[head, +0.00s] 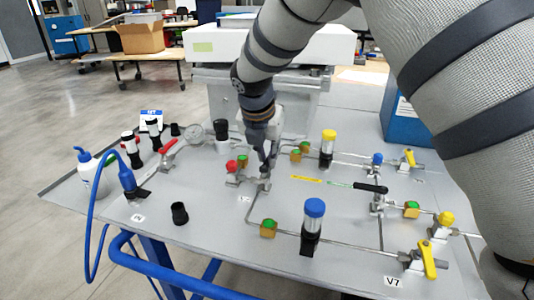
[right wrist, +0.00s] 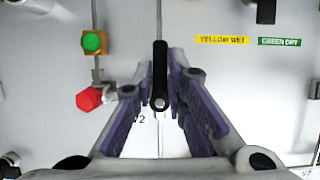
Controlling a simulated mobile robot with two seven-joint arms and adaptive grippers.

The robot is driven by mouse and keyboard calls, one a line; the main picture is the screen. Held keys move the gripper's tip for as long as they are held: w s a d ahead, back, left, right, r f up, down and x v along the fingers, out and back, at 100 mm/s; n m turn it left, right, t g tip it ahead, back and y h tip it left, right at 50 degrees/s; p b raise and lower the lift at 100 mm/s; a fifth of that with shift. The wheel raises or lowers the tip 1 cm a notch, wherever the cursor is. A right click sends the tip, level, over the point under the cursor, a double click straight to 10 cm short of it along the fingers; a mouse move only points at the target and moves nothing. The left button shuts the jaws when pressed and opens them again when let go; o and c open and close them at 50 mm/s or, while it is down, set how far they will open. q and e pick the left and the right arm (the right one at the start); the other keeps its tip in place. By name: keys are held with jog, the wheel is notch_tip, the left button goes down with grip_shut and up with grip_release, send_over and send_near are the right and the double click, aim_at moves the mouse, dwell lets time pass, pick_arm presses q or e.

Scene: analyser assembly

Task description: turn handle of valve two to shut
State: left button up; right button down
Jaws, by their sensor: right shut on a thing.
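My right gripper (head: 265,168) reaches down to the panel from above, left of its middle. In the right wrist view its purple-padded fingers (right wrist: 161,80) stand on both sides of a black lever handle (right wrist: 160,62) and are shut on it. The handle lies lengthwise in the picture, in line with the thin pipe (right wrist: 158,16) beyond it. A label ending in "2" (right wrist: 139,120) shows beside it, partly hidden by the left finger. In the head view the fingers hide most of this handle; the valve body (head: 265,187) shows below them. My left gripper is out of view.
A red knob (right wrist: 89,99) and a green-topped brass fitting (right wrist: 93,42) sit close left of the gripper. Another black handle (head: 370,188), a blue-capped cylinder (head: 313,222) and yellow handles (head: 427,260) stand to the right. A blue hose (head: 91,225) loops at the left.

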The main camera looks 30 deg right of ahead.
jog(key=m, duration=0.2)
jog(key=m+g+h, duration=0.1)
jog(key=m, duration=0.1)
jog(key=shift+s+d, duration=0.2)
jog(key=shift+s, duration=0.1)
jog(key=m, duration=0.1)
jog(key=m+g, duration=0.1)
jog(key=m, duration=0.1)
jog(key=shift+s+d+f+m+g, duration=0.1)
jog(key=shift+s+f+m+g, duration=0.05)
jog(key=shift+s+m+g, duration=0.2)
jog(key=m+g, duration=0.1)
jog(key=m, duration=0.1)
jog(key=s+m+g+b, duration=0.1)
jog(key=m, duration=0.2)
jog(key=shift+s, duration=0.1)
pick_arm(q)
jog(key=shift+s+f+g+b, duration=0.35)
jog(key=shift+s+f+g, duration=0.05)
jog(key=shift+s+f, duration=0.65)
pick_arm(e)
jog(key=shift+s+a+m+g+y, duration=0.2)
jog(key=shift+m+g+y, duration=0.2)
jog(key=shift+m, duration=0.85)
jog(key=shift+s+a+m+g+y, duration=0.2)
jog(key=shift+m+g+y, duration=0.15)
jog(key=shift+m, duration=0.85)
jog(key=c, duration=1.6)
grip_release()
